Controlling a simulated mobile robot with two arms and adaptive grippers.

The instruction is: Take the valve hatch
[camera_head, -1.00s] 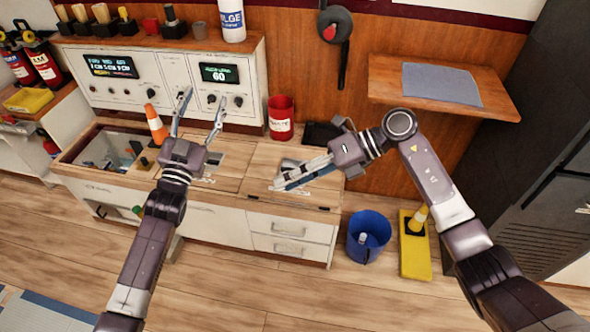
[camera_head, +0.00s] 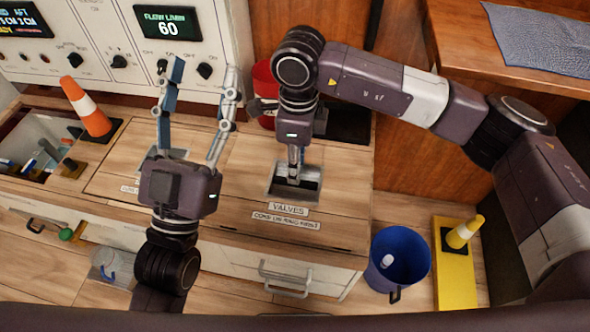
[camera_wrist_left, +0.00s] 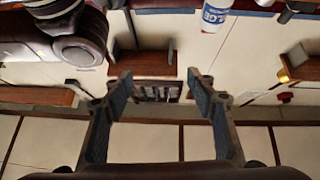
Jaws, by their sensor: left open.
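The valve hatch (camera_head: 262,212) is a wooden lid in the bench top, in the head view's middle, with a "VALVES" label at its front. It lies flat in the bench. A dark recess (camera_head: 308,190) with a metal frame is set in it. My right gripper (camera_head: 294,178) points down with its narrow fingertips in this recess; I cannot tell whether they grip anything. My left gripper (camera_head: 204,75) is open and empty, its fingers raised above the bench before the control panel. Its two spread fingers also show in the left wrist view (camera_wrist_left: 158,80).
A control panel (camera_head: 120,48) stands behind the bench. An orange cone (camera_head: 88,108) stands left beside an open bin (camera_head: 38,135). A red bin (camera_head: 264,82) is behind the hatch. A blue bucket (camera_head: 400,258) and a yellow stand (camera_head: 448,285) are on the floor at right.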

